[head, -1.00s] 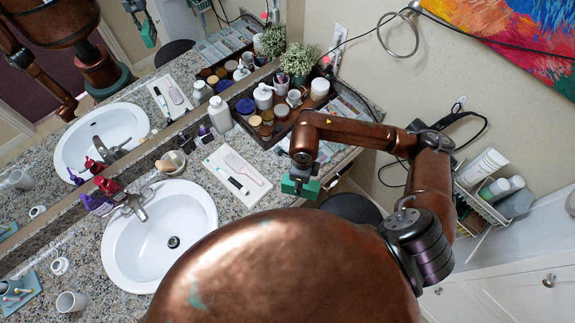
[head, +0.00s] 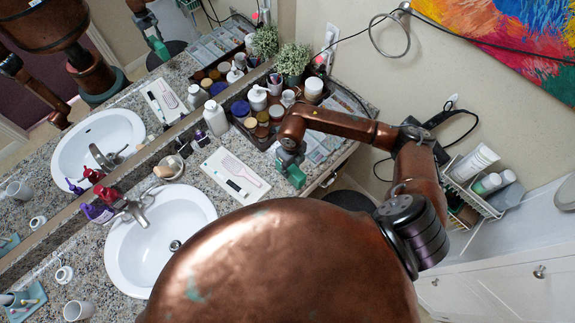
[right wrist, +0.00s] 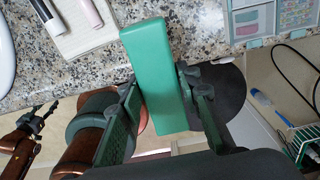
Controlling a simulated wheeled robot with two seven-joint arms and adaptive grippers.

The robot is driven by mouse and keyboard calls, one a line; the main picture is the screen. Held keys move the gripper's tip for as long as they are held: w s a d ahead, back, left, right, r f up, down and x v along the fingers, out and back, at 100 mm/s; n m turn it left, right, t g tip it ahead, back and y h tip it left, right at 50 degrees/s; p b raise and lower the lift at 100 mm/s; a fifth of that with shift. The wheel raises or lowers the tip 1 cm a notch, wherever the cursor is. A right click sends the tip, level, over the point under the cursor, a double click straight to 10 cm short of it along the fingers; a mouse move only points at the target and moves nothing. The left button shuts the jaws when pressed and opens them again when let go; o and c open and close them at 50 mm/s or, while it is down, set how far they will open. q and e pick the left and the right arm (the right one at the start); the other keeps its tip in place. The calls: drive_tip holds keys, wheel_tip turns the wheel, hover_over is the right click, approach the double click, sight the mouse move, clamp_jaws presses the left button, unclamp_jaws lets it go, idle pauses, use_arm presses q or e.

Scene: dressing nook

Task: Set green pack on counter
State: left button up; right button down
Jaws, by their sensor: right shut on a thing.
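The green pack (right wrist: 158,75) is a plain green block held between the fingers of my right gripper (right wrist: 165,100) in the right wrist view. It also shows in the head view (head: 296,176), at the counter's front edge, beside the white tray. The speckled granite counter (right wrist: 120,65) lies under the pack's far end in the right wrist view, while the near end is over the open space past the edge. I cannot tell whether the pack touches the counter. My right gripper (head: 287,165) is shut on it. My left gripper is not directly in view.
A white tray (head: 212,172) with a brush and comb lies left of the pack. A brown organizer (head: 262,142) with jars and bottles stands behind. A round dark stool (head: 350,200) is below the edge. The sink (head: 165,215) is farther left.

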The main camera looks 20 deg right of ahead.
drive_tip(key=w+f, duration=0.1)
drive_tip(key=f, duration=0.2)
drive_tip(key=w+f+p, duration=0.1)
drive_tip(key=w+f, duration=0.1)
drive_tip(key=f, duration=0.1)
drive_tip(key=w+d+f, duration=0.1)
drive_tip(key=w+f, duration=0.1)
drive_tip(key=f, duration=0.1)
drive_tip(key=shift+w+p, duration=0.2)
drive_tip(key=shift+p, duration=0.2)
drive_tip(key=shift+f, duration=0.1)
drive_tip(key=shift+f+b, duration=0.2)
drive_tip(key=shift+b, duration=0.1)
drive_tip(key=c, duration=1.4)
unclamp_jaws()
